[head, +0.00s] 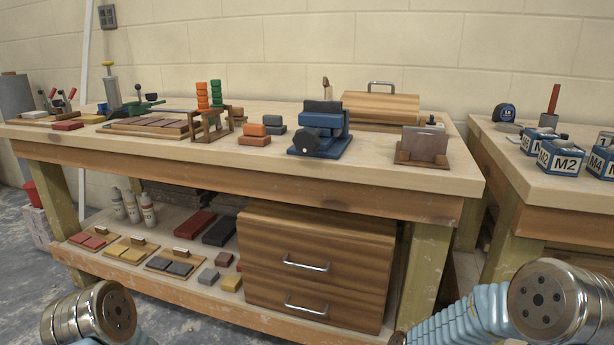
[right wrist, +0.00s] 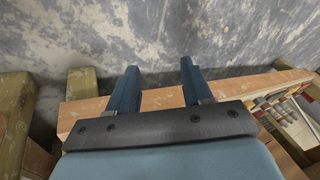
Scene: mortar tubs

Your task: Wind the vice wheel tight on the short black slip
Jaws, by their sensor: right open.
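The blue vice (head: 320,135) stands on the workbench top, right of centre in the head view. A dark block (head: 324,107) shows at its top; I cannot tell whether it is a slip or a jaw. A dark round part (head: 305,141) at its front may be the wheel. Small dark slips (head: 172,267) lie on a board on the lower shelf, and a longer black piece (head: 220,231) lies further back there. My right gripper (right wrist: 159,82) is open and empty in the right wrist view, over the floor and a bench edge. My left gripper is out of view.
The workbench (head: 375,178) also carries orange and grey blocks (head: 264,133), a wooden rack (head: 211,124), a wooden stand with a grey plate (head: 423,147) and a wooden case (head: 381,106). A drawer unit (head: 316,265) fills the lower shelf's right. Blue tubs (head: 559,157) stand on the right-hand bench.

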